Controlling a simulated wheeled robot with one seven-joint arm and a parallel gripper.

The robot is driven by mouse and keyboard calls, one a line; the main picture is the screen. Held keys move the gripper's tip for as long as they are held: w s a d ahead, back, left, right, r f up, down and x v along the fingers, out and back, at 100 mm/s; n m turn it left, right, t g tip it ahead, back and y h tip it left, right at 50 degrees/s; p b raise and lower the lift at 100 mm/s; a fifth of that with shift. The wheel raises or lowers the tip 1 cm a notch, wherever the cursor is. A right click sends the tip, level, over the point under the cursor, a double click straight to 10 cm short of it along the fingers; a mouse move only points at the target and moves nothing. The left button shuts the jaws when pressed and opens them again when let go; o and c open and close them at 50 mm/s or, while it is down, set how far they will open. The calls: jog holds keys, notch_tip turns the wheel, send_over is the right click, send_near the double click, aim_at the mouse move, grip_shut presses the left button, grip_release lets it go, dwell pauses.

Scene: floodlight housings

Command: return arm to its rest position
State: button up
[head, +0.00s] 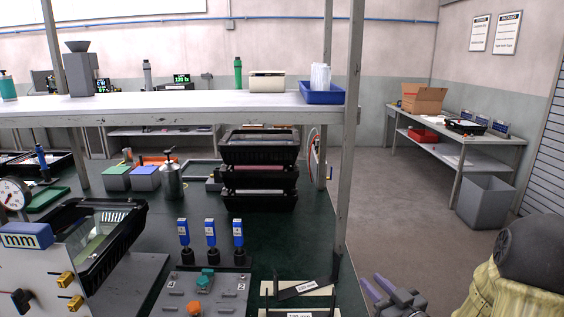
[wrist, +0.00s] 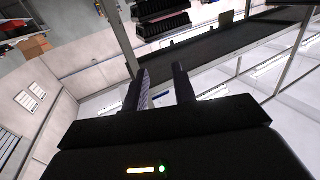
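My gripper (head: 374,283) shows low in the head view, over the floor just right of the dark green workbench (head: 338,262). In the wrist view my gripper (wrist: 161,72) has its two dark fingers spread with a clear gap between them. Nothing is held between the fingers. The wrist view is strongly tilted and shows walls, the bench edge and shelving behind the fingers.
Stacked black housings (head: 258,180) stand on the bench. A grey post (head: 347,150) rises at its right edge, carrying a white shelf (head: 200,108). A grey bin (head: 486,203) stands by a side table (head: 470,142). Open floor (head: 400,205) lies between.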

jog(key=s+f+m+g+h+b, duration=0.1)
jog(key=f+g+h+b, duration=0.1)
jog(key=f, duration=0.2)
jog(key=s+a+f+g+h+b, duration=0.1)
jog(key=s+f+g+h+b, duration=0.1)
jog(key=f, duration=0.3)
jog(key=s+f+m+g+h+b, duration=0.1)
jog(key=s+f+g+h+b, duration=0.1)
jog(key=f+g, duration=0.2)
jog(key=shift+s+a+f+m+h+b, duration=0.2)
jog(key=shift+a+m+h+b, duration=0.1)
jog(key=shift+a+h, duration=0.1)
jog(key=s+a+f+m+g+b, duration=0.1)
jog(key=s+a+f+g+b, duration=0.15)
jog(key=s, duration=0.35)
jog(key=s+a+f+m+g+b, duration=0.1)
jog(key=s+a+f+g, duration=0.1)
jog(key=s+a+g, duration=0.3)
notch_tip(320, 180, up, 28)
jog(key=d+t+p, duration=0.1)
jog(key=d+p, duration=0.1)
jog(key=p, duration=2.5)
jog(key=shift+s+d+f, duration=0.25)
jog(key=shift+s+d, duration=0.1)
jog(key=shift+s, duration=0.1)
jog(key=shift+t, duration=0.25)
